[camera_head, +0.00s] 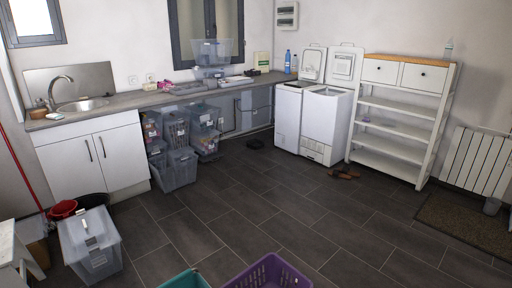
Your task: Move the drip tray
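I cannot make out with certainty which thing is the drip tray. Flat grey tray-like items (187,89) lie on the long counter (135,97) below the window, too small to tell apart. Two white top-loading machines, the left one (288,112) and the right one (326,125), stand side by side with their lids raised at the back wall. Neither of my grippers shows clearly in the head view.
A purple basket (235,283) and a teal basket (172,284) stand at the bottom edge. A lidded grey bin (80,240) is at lower left. Brown shoes (344,173) lie before the white shelf unit (389,155). The tiled floor (290,205) is mostly clear.

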